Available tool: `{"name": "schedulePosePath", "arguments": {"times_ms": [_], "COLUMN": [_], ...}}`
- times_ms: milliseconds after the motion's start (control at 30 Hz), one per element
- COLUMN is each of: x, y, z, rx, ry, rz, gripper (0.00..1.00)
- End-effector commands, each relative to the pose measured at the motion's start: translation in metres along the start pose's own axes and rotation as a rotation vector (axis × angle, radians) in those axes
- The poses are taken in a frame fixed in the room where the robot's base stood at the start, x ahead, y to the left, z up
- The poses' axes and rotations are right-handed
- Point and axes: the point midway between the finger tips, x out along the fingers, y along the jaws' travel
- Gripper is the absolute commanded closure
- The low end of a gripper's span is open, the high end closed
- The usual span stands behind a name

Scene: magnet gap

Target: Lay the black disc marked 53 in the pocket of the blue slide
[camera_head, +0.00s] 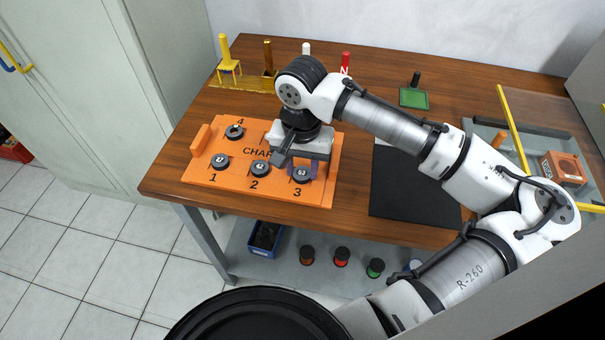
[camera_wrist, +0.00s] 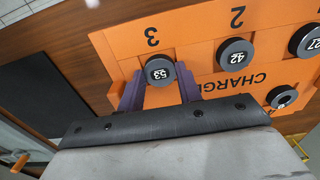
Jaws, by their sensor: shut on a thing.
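The black disc marked 53 (camera_wrist: 160,70) sits at the place marked 3 on the orange charger board (camera_wrist: 110,48). In the head view this disc (camera_head: 302,175) is at the board's near right corner. My gripper (camera_wrist: 160,78) has its two purple fingers on either side of the disc and is shut on it. I cannot tell whether the disc touches the board or is slightly raised. In the head view my wrist covers part of the board and most of the fingers. I cannot make out a blue slide or its pocket in either view.
Discs marked 42 (camera_wrist: 236,54) and 27 (camera_wrist: 306,41) and another disc (camera_head: 234,132) stand close by on the board. Several posts line the table's back edge. A black mat (camera_head: 410,190) lies right of the board. A yellow-barred frame (camera_head: 514,128) stands far right.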

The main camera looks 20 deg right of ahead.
Motion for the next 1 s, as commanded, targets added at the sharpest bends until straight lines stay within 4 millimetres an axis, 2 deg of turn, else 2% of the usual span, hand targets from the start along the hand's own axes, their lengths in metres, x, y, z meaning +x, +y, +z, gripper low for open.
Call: {"name": "schedulePosePath", "arguments": {"times_ms": [533, 1000], "x": [-0.046, -0.047], "y": [0.0, 0.0], "z": [0.0, 0.0], "rx": [0.0, 0.0], "ry": [0.001, 0.0], "rz": [-0.001, -0.001], "gripper": [0.85, 0.85]}}
